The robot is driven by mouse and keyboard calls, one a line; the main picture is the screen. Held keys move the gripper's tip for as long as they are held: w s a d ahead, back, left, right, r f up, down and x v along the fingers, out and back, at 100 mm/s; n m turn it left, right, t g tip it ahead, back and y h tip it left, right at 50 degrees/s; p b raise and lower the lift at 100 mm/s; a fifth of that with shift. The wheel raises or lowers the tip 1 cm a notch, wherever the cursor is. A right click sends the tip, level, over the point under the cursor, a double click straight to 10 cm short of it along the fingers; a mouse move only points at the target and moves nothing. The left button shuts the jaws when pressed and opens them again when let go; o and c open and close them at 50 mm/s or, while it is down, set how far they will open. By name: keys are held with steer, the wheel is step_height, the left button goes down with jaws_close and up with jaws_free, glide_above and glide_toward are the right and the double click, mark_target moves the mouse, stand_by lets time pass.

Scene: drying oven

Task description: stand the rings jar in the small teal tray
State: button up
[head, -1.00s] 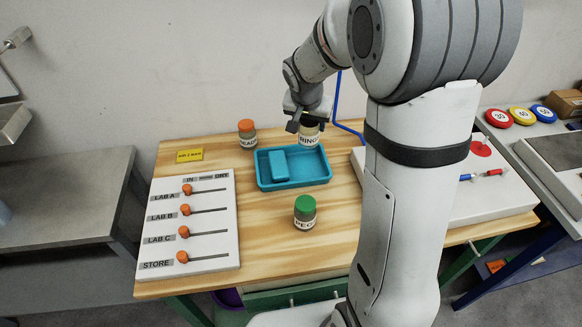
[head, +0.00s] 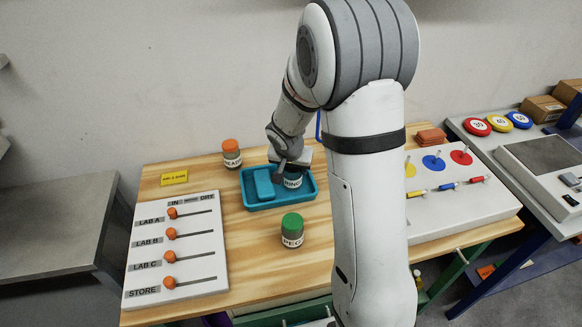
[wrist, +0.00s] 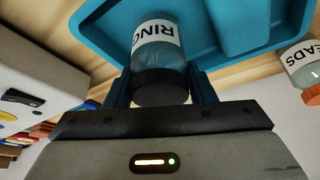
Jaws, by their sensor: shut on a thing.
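The rings jar (head: 292,181) has a white label and a dark lid. It is in the right part of the small teal tray (head: 262,204), beside the raised teal block at the tray's left. My gripper (head: 291,165) is shut on the jar near its lid, from above. In the wrist view the jar (wrist: 158,45) shows between the two fingers (wrist: 162,88), with the tray (wrist: 100,30) behind it. The jar looks about upright. I cannot tell whether its base touches the tray floor.
An orange-lidded beads jar (head: 231,153) stands behind the tray's left corner. A green-lidded pegs jar (head: 292,230) stands in front of the tray. A white slider board (head: 190,250) lies left, and a white panel with coloured discs (head: 460,210) stands right.

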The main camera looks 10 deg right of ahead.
steer(key=shift+f, duration=0.2)
steer(key=o, duration=1)
steer(key=shift+r, duration=0.1)
steer(key=shift+r, duration=0.3)
steer(key=v, duration=1.1)
steer(key=s+r+n, duration=0.1)
steer(key=s+r, duration=0.1)
steer(key=s, duration=0.5)
steer(key=s+r+n+y, duration=0.1)
steer(key=s+r+n, duration=0.1)
steer(key=s, duration=0.6)
steer(key=s+r+n+g+y, duration=0.1)
steer(key=s+n, duration=0.1)
steer(key=s, duration=0.5)
steer(key=shift+s+d+r, duration=0.25)
steer(key=shift+d+r, duration=0.1)
steer(key=shift+r, duration=0.05)
